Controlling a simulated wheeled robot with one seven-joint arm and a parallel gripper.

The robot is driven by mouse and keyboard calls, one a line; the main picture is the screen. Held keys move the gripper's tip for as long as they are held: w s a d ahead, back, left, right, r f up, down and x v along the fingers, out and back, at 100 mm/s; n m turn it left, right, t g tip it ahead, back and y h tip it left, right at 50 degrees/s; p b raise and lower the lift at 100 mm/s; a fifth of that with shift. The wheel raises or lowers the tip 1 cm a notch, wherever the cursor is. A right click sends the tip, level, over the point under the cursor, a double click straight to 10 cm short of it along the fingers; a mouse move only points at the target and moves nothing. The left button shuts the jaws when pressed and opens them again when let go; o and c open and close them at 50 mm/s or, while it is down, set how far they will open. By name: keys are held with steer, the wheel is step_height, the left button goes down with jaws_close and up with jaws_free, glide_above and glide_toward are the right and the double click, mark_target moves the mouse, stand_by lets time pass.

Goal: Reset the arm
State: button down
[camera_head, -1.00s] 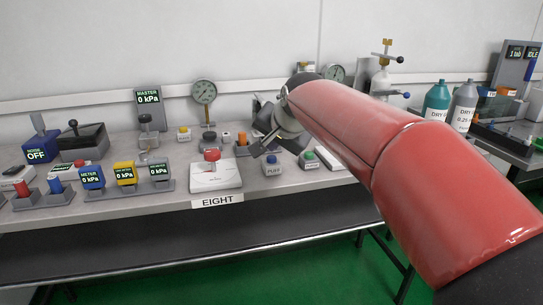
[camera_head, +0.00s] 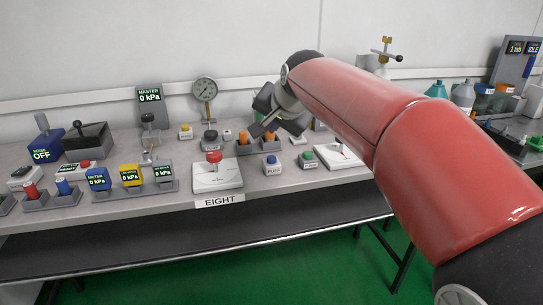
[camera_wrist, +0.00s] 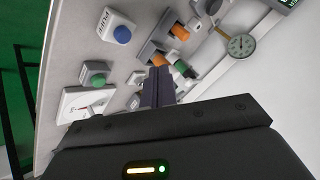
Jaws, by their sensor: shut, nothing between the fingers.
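My red arm reaches in from the right in the head view, and my gripper (camera_head: 258,130) is above the back half of the grey bench (camera_head: 320,180). Its dark fingers point down and to the left. In the wrist view the fingers (camera_wrist: 158,75) are together with nothing between them. They appear above the bench near a grey holder with orange-topped pieces (camera_wrist: 178,32); I cannot tell the exact gap. My arm hides part of the bench's right side in the head view.
The PUFF button (camera_head: 271,165), a green button (camera_head: 308,156) and the EIGHT unit with a red knob (camera_head: 214,172) stand near the gripper. A round gauge (camera_head: 205,90) rises behind. Several testers and displays (camera_head: 97,179) fill the left. Bottles (camera_head: 462,96) stand at the right.

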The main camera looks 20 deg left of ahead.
steer(key=s+d+f+h, duration=0.1)
steer(key=s+d, duration=0.3)
steer(key=d, duration=0.6)
steer(key=s+d+f+h, duration=0.15)
steer(key=s+d, duration=0.25)
steer(key=d, duration=0.5)
steer(key=s+d+f+g+h, duration=0.1)
steer(key=s+d+f, duration=0.5)
steer(key=s, duration=0.3)
steer(key=s+d+f+n+h, duration=0.1)
steer(key=s+d+f+h, duration=0.1)
steer(key=s+d+f, duration=0.5)
steer(key=s+d, duration=0.1)
steer(key=s, duration=0.2)
steer(key=shift+d+f+n+g, duration=0.3)
steer(key=shift+g, duration=0.1)
steer(key=shift+s, duration=0.1)
stand_by(2.7)
